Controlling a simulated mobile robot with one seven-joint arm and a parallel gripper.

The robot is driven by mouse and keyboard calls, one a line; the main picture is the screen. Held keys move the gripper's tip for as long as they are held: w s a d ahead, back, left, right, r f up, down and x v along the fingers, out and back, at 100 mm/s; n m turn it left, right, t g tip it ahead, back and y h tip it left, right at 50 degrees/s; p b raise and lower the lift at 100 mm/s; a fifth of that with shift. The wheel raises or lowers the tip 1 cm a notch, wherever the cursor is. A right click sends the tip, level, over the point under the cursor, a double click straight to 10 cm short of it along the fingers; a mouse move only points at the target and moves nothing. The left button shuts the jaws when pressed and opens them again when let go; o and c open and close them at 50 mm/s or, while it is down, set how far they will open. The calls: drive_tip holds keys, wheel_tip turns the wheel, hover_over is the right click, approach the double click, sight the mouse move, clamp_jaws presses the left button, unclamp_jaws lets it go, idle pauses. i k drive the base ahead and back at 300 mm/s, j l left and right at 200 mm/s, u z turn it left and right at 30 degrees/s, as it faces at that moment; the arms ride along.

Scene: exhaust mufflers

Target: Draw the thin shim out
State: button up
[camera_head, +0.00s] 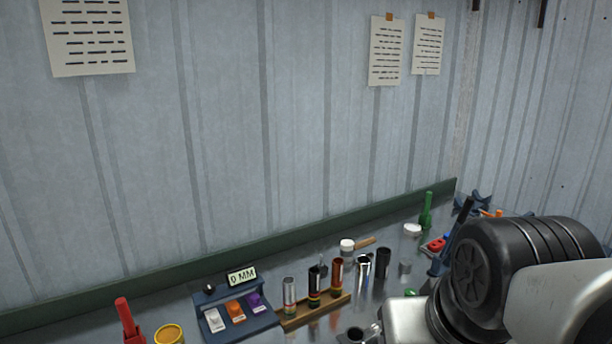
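A dark blue stand (240,322) sits on the bench at the bottom, left of centre. It carries a small display (242,276) reading "0 MM" and a dark round knob. Three small tabbed pieces lie on its sloped face: white (214,320), orange (235,311) and purple (254,302). They may be the shims, but I cannot tell which is thin. My arm enters at the lower right, and my gripper's fingers are not in view.
A wooden rack (315,313) with three upright tubes stands right of the stand. A red tool (130,322) and a yellow tin (169,334) are left of it. Metal and black cylinders (383,263), a white jar (347,246) and a green bottle (426,212) stand behind. A wall closes the back.

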sight(215, 321)
drive_tip(key=u, duration=1.05)
